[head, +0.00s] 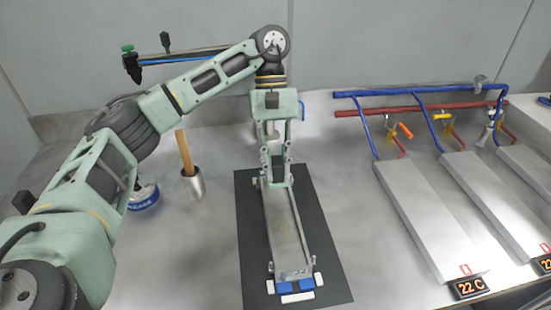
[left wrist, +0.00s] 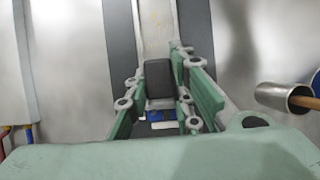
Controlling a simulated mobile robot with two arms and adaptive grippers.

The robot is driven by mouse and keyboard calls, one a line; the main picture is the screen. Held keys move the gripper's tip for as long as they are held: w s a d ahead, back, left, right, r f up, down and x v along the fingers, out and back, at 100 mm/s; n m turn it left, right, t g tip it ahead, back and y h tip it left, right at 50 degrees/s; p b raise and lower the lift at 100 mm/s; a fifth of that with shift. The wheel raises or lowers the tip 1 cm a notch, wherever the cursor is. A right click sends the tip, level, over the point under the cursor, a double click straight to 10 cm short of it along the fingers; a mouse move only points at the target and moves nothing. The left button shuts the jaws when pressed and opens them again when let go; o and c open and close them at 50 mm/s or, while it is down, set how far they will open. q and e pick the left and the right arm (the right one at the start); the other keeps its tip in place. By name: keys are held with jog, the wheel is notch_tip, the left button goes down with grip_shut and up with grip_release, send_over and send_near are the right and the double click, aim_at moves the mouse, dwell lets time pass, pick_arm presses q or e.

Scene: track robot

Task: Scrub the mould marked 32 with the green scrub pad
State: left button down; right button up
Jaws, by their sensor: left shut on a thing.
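The mould (head: 290,240) is a long, narrow grey metal channel lying lengthwise on a dark mat (head: 325,255). Its near end plate (head: 293,273) has small dark marks that look like 32. My left gripper (head: 276,180) is over the mould's far part, pointing down, shut on a dark block. I take this block to be the scrub pad (left wrist: 159,80), between the fingers in the left wrist view; no green scrubbing face shows. I cannot tell whether it touches the mould. My right gripper is not in view.
Blue and white blocks (head: 293,287) sit at the mould's near end. Left of the mat stand a metal cup (head: 192,186) with a wooden handle and a blue-labelled tin (head: 143,196), partly hidden by my arm. Grey slabs (head: 428,215) with blue and red pipes lie at right.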

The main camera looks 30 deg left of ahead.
pick_arm(q)
jog(key=shift+s+d+r, duration=0.1)
jog(key=shift+s+d, duration=0.6)
jog(key=shift+s, duration=0.2)
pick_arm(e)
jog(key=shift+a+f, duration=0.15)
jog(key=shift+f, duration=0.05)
pick_arm(q)
jog(key=shift+s, duration=0.1)
jog(key=shift+s+d+r+b, duration=0.15)
jog(key=shift+s+d+b, duration=0.15)
jog(key=shift+s+d, duration=0.45)
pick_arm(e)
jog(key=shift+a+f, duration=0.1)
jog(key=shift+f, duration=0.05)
pick_arm(q)
jog(key=shift+s, duration=0.15)
jog(key=shift+s+d+r, duration=0.1)
jog(key=shift+s+d, duration=0.5)
jog(key=shift+s, duration=0.25)
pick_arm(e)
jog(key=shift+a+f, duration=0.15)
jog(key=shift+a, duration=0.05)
